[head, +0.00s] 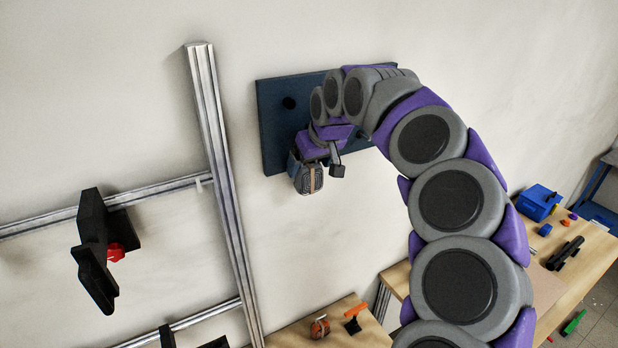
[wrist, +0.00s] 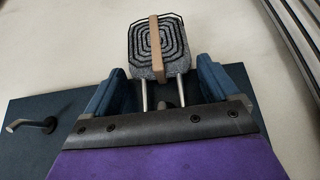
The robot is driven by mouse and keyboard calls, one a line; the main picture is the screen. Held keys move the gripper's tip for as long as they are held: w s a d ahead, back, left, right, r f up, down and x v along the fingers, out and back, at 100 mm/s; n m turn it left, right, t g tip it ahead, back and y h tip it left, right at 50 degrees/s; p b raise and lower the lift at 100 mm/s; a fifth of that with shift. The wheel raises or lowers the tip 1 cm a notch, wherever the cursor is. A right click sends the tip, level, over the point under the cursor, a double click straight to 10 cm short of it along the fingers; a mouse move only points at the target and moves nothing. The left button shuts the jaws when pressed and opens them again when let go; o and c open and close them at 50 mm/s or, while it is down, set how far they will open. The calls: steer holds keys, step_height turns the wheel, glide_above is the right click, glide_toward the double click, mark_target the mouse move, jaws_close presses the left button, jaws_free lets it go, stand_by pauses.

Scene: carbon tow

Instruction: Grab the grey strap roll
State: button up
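The grey strap roll (wrist: 140,50), a coiled grey block with a tan band around it, is just beyond my fingertips in the wrist view. Two metal rods run from its underside toward my gripper. My gripper (wrist: 158,66) has its two blue fingers spread, one on each side of the roll's near end, with visible gaps. In the head view the roll (head: 304,180) shows at the lower edge of the dark blue wall board (head: 274,110), with my gripper (head: 308,165) at it. My arm hides part of the board.
A hook (wrist: 35,124) sticks out of the board in the wrist view. A metal post (head: 212,140) stands left of the board. A black holder (head: 92,230) hangs on a rail. An orange-brown roll (head: 320,327) lies on a wooden table below. A blue bin (head: 538,203) stands right.

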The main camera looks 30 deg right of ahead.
steer(key=c, duration=0.8)
steer(key=shift+c, duration=0.2)
steer(key=shift+r, duration=0.2)
